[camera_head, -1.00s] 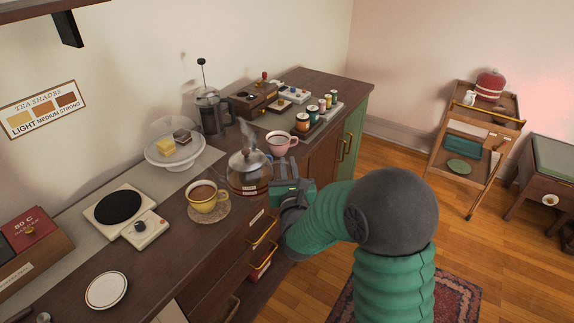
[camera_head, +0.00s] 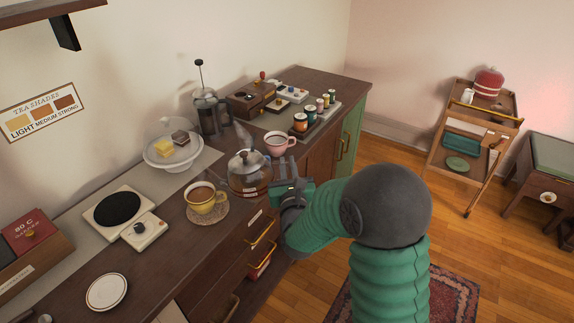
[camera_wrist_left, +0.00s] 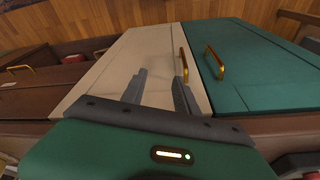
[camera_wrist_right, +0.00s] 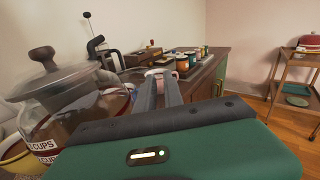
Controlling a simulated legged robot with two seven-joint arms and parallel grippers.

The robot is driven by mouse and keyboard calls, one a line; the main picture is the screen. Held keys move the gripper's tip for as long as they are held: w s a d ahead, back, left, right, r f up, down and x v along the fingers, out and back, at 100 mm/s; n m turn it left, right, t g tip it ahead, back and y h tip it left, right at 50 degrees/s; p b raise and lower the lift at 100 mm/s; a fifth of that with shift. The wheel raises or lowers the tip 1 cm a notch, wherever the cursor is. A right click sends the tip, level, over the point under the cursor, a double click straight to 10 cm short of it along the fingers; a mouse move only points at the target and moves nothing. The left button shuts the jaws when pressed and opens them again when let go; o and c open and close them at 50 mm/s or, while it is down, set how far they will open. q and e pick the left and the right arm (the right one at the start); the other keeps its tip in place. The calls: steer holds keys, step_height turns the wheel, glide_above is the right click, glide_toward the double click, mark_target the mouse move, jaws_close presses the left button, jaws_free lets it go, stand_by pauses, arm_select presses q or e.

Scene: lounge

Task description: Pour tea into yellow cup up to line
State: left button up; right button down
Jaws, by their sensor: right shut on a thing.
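The yellow cup (camera_head: 207,207) stands upright on a round woven coaster (camera_head: 222,218) on the counter and holds brown liquid. I cannot make out a line in it. The glass teapot (camera_head: 240,184), with a dark lid knob and brown tea inside, is just behind and right of the cup, looking upright. Its "CUPS" labels show in the right wrist view (camera_wrist_right: 62,100). My left gripper (camera_wrist_left: 162,75) is open and empty in front of cabinet doors, outside the head view.
A pink cup (camera_head: 279,145) stands behind the teapot. A French press (camera_head: 209,115), a cake stand (camera_head: 172,160), a hot plate (camera_head: 117,209) and a small plate (camera_head: 107,292) are also on the counter. A "TEA SHADES" chart (camera_head: 42,112) hangs on the wall.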

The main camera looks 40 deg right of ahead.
steer(key=shift+r+n+p, duration=1)
steer(key=shift+r+p, duration=1.1)
steer(key=shift+p, duration=0.25)
